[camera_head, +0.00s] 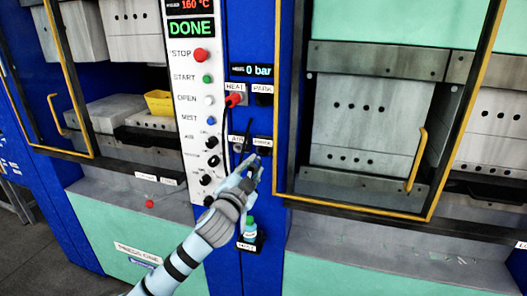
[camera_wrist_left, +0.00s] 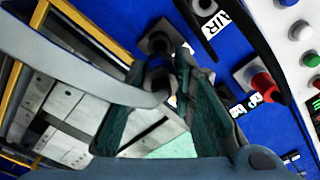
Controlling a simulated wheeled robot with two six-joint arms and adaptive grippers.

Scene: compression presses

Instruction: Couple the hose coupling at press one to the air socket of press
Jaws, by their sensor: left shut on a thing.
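My left gripper (camera_head: 257,160) reaches up to the blue control column between the two presses, at the right-hand label below the PARK label. In the left wrist view its teal fingers (camera_wrist_left: 168,75) are shut on the hose coupling (camera_wrist_left: 156,78), a dark round piece mostly hidden by them. A pale grey band curves in from the left to the coupling; I cannot tell whether it is its hose. A dark round socket (camera_wrist_left: 158,43) lies just beyond the fingertips; whether the coupling touches it is unclear. The AIR label (camera_head: 237,139) marks the air socket (camera_wrist_left: 204,6) beside it. My right gripper is out of view.
A red plug (camera_head: 234,99) with a black cable sits at the HEAT label; the cable hangs close to the gripper. The white button panel (camera_head: 189,120) reads DONE. A small bottle (camera_head: 250,228) stands below my wrist. Yellow-framed press doors (camera_head: 436,205) flank the column.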

